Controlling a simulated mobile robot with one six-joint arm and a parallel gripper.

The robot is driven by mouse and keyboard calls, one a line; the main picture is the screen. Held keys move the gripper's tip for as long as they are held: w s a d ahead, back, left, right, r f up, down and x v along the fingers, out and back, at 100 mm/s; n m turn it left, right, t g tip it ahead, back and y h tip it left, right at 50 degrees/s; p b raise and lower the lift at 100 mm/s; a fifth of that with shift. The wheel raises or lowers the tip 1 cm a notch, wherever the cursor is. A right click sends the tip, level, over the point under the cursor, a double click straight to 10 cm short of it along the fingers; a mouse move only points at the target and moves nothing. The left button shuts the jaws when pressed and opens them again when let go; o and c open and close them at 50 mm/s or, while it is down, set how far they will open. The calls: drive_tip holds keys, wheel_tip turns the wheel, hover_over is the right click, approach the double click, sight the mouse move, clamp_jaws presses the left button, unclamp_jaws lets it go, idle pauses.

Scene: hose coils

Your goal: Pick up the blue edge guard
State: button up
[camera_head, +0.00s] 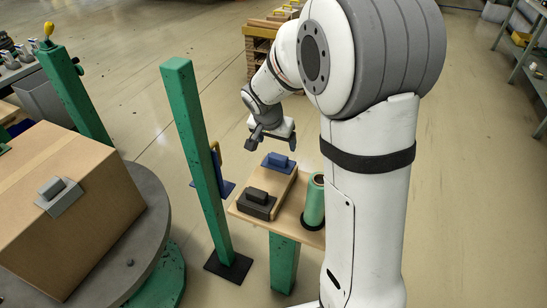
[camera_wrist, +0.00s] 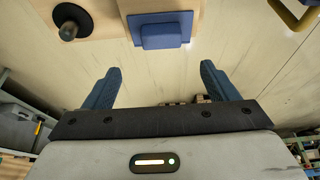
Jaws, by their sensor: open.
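The blue edge guard (camera_head: 279,161) lies at the far end of a wooden block on a small stand. It is a flat blue plate with a raised block on top. In the wrist view the blue edge guard (camera_wrist: 161,35) is centred near the top, beyond the fingertips. My gripper (camera_head: 272,144) is open and empty, above and just beyond the guard in the head view. In the wrist view my gripper (camera_wrist: 160,68) has its two fingers spread wider than the guard's raised block, and a gap separates them from it.
A dark edge guard (camera_head: 257,202) sits at the block's near end. A green roll (camera_head: 314,203) stands on the right of the stand (camera_head: 243,213). A green post (camera_head: 197,150) rises left of it. A cardboard box (camera_head: 70,210) with a grey guard sits on a round turntable (camera_head: 150,215).

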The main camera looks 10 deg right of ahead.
sight(279, 155)
drive_tip(key=x, duration=0.8)
drive_tip(key=shift+w+a+f, duration=0.15)
drive_tip(key=shift+f, duration=0.1)
drive_tip(key=c, duration=1.1)
drive_tip(key=shift+r, duration=0.1)
